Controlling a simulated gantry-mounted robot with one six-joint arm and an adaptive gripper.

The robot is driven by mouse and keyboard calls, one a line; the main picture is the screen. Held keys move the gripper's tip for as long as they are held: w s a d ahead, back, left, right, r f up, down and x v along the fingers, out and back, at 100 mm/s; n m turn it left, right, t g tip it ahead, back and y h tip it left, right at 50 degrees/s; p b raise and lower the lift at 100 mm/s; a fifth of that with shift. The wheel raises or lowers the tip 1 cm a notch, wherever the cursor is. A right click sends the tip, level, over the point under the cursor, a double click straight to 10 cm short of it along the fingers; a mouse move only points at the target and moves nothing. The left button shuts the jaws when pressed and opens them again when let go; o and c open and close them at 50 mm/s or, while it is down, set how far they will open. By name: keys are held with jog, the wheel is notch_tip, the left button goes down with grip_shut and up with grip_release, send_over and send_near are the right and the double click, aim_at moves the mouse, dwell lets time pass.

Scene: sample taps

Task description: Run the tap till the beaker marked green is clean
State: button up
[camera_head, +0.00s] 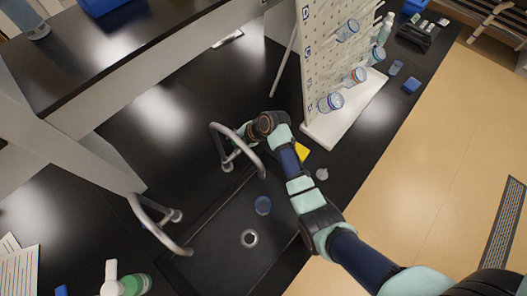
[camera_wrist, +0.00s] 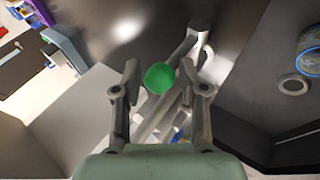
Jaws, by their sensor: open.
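My gripper (camera_wrist: 162,92) is open, with its two fingers on either side of a green knob (camera_wrist: 160,77) at the tap; I cannot tell whether they touch it. In the head view my gripper (camera_head: 243,132) is at the near tap (camera_head: 244,150), partly hidden by my wrist. A bluish clear beaker (camera_head: 263,205) stands in the dark sink (camera_head: 215,243) beside the drain. In the wrist view this beaker (camera_wrist: 310,55) shows a blue ring at the right edge. I cannot make out a green mark on it.
A white pegboard (camera_head: 320,50) with several banded beakers stands to the right of the tap. A second tap (camera_head: 160,225) is at the left. A yellow item (camera_head: 302,152) lies by the board's base. The sink drain (camera_head: 249,238) is uncovered.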

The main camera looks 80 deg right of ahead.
dwell(0.3)
jog(key=s+a+f, duration=0.2)
jog(key=s+a, duration=0.1)
jog(key=s, duration=0.1)
jog(key=shift+s+f+p, duration=0.35)
jog(key=shift+p, duration=0.05)
jog(key=shift+a, duration=0.1)
dwell(3.0)
jog(key=w+d, duration=0.1)
jog(key=w+d+r+b, duration=0.1)
jog(key=w, duration=0.1)
jog(key=w+d+r, duration=0.1)
jog(key=shift+w+d+r+b, duration=0.1)
jog(key=shift+w+r+b, duration=0.15)
jog(key=shift+w+b, duration=0.15)
jog(key=p+v, duration=0.5)
jog(key=v, duration=0.2)
jog(key=shift+p, duration=0.3)
